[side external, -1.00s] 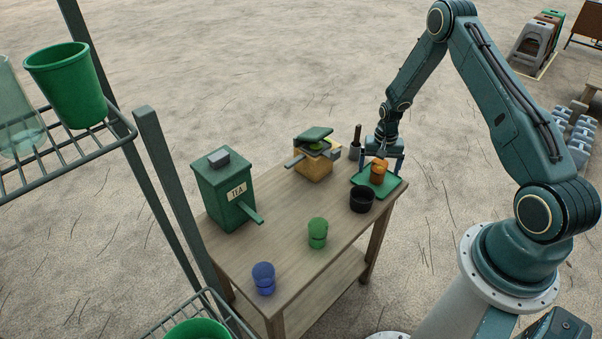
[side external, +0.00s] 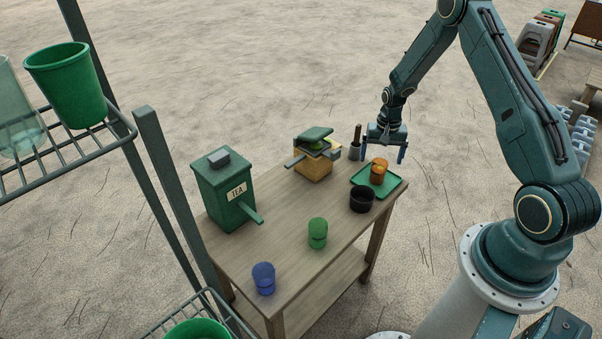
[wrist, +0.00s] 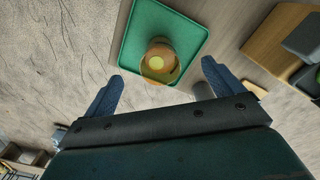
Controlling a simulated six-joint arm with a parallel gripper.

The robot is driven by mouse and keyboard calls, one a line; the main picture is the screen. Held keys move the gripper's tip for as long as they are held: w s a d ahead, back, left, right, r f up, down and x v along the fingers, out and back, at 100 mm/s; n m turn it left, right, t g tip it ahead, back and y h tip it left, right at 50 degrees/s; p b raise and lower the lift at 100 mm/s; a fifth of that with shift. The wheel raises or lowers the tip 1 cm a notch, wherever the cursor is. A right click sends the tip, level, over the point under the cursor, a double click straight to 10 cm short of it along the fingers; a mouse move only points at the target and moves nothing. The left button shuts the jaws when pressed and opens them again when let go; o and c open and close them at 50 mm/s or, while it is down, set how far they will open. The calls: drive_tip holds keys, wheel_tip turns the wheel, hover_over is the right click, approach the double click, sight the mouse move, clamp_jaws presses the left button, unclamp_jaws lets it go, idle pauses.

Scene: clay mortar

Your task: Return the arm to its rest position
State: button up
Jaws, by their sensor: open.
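My gripper (side external: 384,152) is open and empty, raised above the back right end of the table, just behind and above the green tray (side external: 396,190). In the wrist view the fingers (wrist: 160,88) are spread wide with nothing between them. An orange-brown cup (side external: 378,172) stands upright on the tray, apart from the fingers. The cup also shows in the wrist view (wrist: 157,62), beyond the fingertips on the green tray (wrist: 190,20).
On the table (side external: 285,235) stand a black bowl (side external: 362,199), a green cup (side external: 317,233), a blue cup (side external: 263,278), a tea box (side external: 226,190), a wooden device with a green lid (side external: 313,165) and a mortar with pestle (side external: 355,148). A rack (side external: 60,135) stands left. Air above is clear.

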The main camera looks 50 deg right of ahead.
drive_tip(key=shift+r, duration=1.6)
drive_tip(key=shift+r, duration=0.15)
wheel_tip(320, 180, up, 5)
drive_tip(key=shift+f, duration=0.1)
drive_tip(key=c, duration=1.9)
drive_tip(key=shift+o, duration=0.2)
